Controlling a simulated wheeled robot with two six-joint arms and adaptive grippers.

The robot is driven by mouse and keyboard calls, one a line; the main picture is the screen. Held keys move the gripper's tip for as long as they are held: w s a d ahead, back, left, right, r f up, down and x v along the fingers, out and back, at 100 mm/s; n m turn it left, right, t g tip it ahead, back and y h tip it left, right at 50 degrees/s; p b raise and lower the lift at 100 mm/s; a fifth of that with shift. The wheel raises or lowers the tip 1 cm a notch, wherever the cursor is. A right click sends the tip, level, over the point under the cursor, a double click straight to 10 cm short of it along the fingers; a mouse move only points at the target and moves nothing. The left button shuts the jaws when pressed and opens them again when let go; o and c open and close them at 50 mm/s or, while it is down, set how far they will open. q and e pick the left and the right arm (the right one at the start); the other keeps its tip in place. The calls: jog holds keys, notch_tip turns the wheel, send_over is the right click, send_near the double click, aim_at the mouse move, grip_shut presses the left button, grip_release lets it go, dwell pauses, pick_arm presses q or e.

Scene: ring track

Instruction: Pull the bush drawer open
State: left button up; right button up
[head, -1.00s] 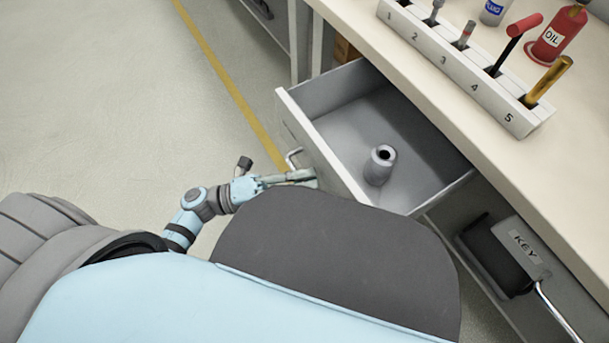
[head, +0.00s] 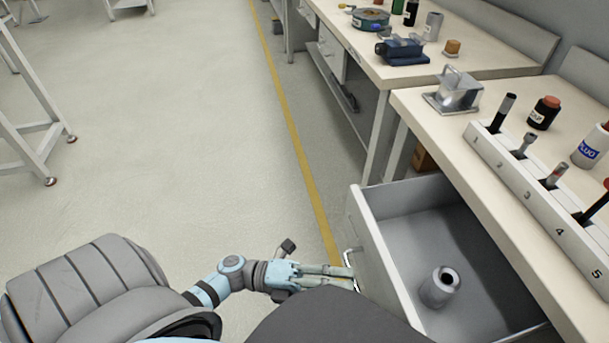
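The bush drawer (head: 372,246) is a grey drawer standing open below the workbench, with its inside in view. A grey bush (head: 438,288), a short tapered cylinder with a dark hole, stands upright in it. The drawer's metal handle (head: 349,258) is on its front face, partly hidden by my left gripper. My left gripper (head: 345,276) is at the handle, its fingers pointing right at the drawer front. Whether the fingers are closed around the handle is not clear. My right gripper is not in view.
The bench top holds a numbered tool rack (head: 535,190), a metal block (head: 457,92) and bottles. A second bench (head: 440,70) stands farther back. A white frame (head: 35,130) stands at the left. The floor (head: 190,150) left of the yellow line is clear.

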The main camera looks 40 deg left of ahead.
pick_arm(q)
jog(key=v, duration=0.9)
